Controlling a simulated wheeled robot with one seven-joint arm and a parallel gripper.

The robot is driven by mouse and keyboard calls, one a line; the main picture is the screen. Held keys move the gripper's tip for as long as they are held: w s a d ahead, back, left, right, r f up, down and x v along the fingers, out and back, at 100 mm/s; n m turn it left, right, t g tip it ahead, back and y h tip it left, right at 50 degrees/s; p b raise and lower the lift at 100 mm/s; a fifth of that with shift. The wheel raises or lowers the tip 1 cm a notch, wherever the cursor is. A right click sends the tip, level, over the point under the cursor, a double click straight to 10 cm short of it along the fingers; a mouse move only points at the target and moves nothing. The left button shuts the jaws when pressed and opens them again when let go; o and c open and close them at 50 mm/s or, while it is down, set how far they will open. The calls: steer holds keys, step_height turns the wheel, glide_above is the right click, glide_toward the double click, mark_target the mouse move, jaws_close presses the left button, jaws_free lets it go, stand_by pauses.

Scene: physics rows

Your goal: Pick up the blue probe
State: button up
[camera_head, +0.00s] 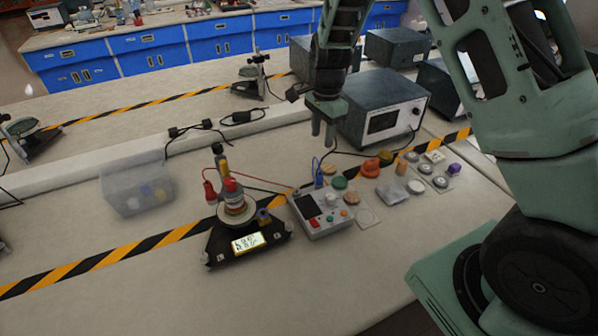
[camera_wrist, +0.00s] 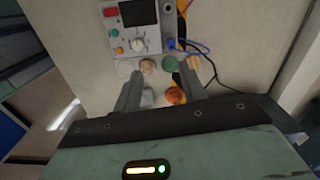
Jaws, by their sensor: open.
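The blue probe (camera_head: 319,175) stands at the back right edge of the grey meter box (camera_head: 320,213), with a blue wire looping from it. In the wrist view the blue probe (camera_wrist: 171,44) shows beside the box (camera_wrist: 135,28), beyond my fingertips and a little right of their middle. My gripper (camera_head: 323,142) is above the bench, over the area just behind the probe. In the wrist view my gripper (camera_wrist: 161,74) has its two fingers apart with nothing held between them. The probe's lower end is too small to make out.
Several small discs and parts, including a green disc (camera_head: 339,183) and an orange piece (camera_head: 371,168), lie right of the probe. A large grey instrument (camera_head: 385,105) stands behind. A clear bin (camera_head: 137,185) is far left.

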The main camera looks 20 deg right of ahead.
steer(key=w+d+f+m, duration=0.1)
steer(key=w+d, duration=0.1)
steer(key=p, duration=0.4)
glide_above(320, 174)
steer(key=f, duration=1.1)
steer(key=shift+d+f, duration=0.2)
steer(key=shift+d, duration=0.05)
steer(key=shift+w+a+f+p, duration=0.15)
steer(key=shift+f+p, duration=0.7)
steer(key=shift+f, duration=0.65)
steer(key=shift+s+a+f+p, duration=0.1)
steer(key=shift+f+p, duration=0.75)
steer(key=shift+f, duration=0.6)
jaws_close()
